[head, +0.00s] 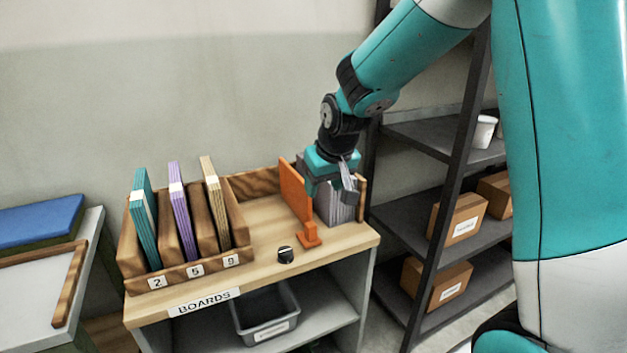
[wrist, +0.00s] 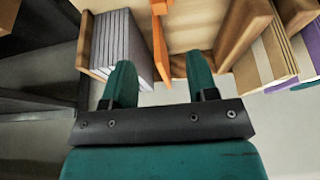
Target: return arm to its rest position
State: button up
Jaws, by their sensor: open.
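My teal arm reaches down from the upper right in the head view. My gripper (head: 335,190) hangs over the right end of the wooden-topped boards cabinet (head: 268,222), in front of a stack of grey boards (head: 332,208). In the wrist view my gripper (wrist: 160,82) shows two teal fingers spread apart with nothing between them. The grey boards (wrist: 121,45) stand upright beyond the left finger. An orange divider (wrist: 160,50) shows beyond the gap between the fingers.
A wooden rack (head: 172,272) holds teal, purple and tan boards upright in slots labelled 2, 5 and 9. A small black knob-like object (head: 285,255) sits on the cabinet top. A dark shelf (head: 445,140) with cardboard boxes (head: 458,218) stands to the right. A grey bin (head: 265,318) sits below.

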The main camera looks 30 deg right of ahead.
jog(key=s+a+r+n+g+y+p, duration=0.1)
jog(key=s+a+r+n, duration=0.1)
jog(key=s+a, duration=0.4)
jog(key=s+a+r+n+g+y+p, duration=0.1)
jog(key=s+a+r+n+g+y, duration=0.1)
jog(key=s+a, duration=0.4)
jog(key=s+a+r+n+g+y+p, duration=0.1)
jog(key=s+a+r+n, duration=0.3)
jog(key=s, duration=1)
jog(key=shift+s+a+r+g+y, duration=0.3)
jog(key=shift+a+r, duration=0.1)
jog(key=shift+a, duration=0.6)
